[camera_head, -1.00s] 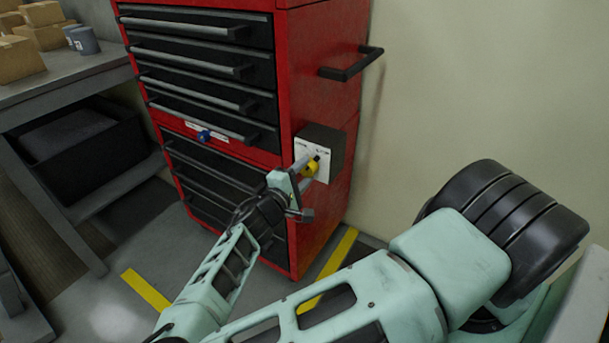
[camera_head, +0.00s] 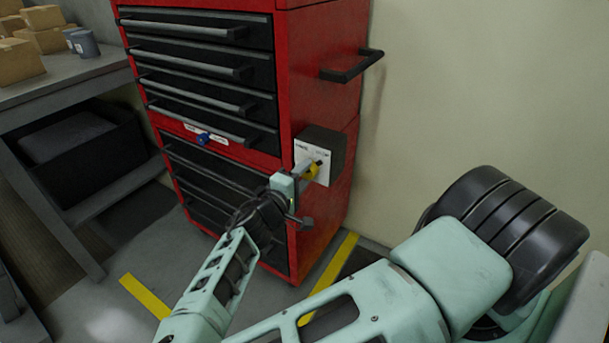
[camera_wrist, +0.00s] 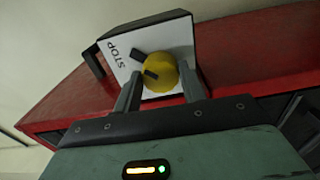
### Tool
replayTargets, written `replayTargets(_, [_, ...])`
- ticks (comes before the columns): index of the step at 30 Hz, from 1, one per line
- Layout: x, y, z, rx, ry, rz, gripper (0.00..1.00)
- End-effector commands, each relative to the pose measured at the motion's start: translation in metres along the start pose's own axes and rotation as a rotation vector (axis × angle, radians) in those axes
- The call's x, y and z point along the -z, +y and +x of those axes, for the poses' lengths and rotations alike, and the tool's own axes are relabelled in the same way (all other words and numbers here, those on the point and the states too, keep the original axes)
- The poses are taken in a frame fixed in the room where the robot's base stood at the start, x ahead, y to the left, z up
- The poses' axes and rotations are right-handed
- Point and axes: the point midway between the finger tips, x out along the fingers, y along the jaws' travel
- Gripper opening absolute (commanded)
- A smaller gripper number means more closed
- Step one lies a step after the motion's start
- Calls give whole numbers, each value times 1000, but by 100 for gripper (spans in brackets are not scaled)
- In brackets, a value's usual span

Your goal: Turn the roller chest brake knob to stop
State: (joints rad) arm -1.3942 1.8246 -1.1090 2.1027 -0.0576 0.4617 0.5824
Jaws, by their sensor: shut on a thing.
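The brake knob (camera_head: 313,170) is a yellow round knob on a white plate (camera_head: 301,156) fixed to a dark box on the chest's right side. In the wrist view the knob (camera_wrist: 161,70) shows black marks on its left and upper-left parts. The word STOP is printed on the plate (camera_wrist: 117,56), to the knob's upper left. My gripper (camera_wrist: 160,74) is shut on the knob, one finger on each side. In the head view my gripper (camera_head: 301,175) reaches the knob from the lower left. I cannot tell the knob's exact setting.
A bench (camera_head: 80,82) with boxes stands at left. A pale wall is at right. Yellow lines mark the floor.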

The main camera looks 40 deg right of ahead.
Motion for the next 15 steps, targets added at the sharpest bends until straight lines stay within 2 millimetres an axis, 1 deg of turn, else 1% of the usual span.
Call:
replayTargets(1, [2, 5, 0, -6, 2, 5, 46])
replayTargets(3, [2, 5, 0, -6, 2, 5, 63])
replayTargets(11, [1, 2, 0, -3, 2, 3, 63])
replayTargets(15, [2, 2, -8, -1, 3, 3, 63])
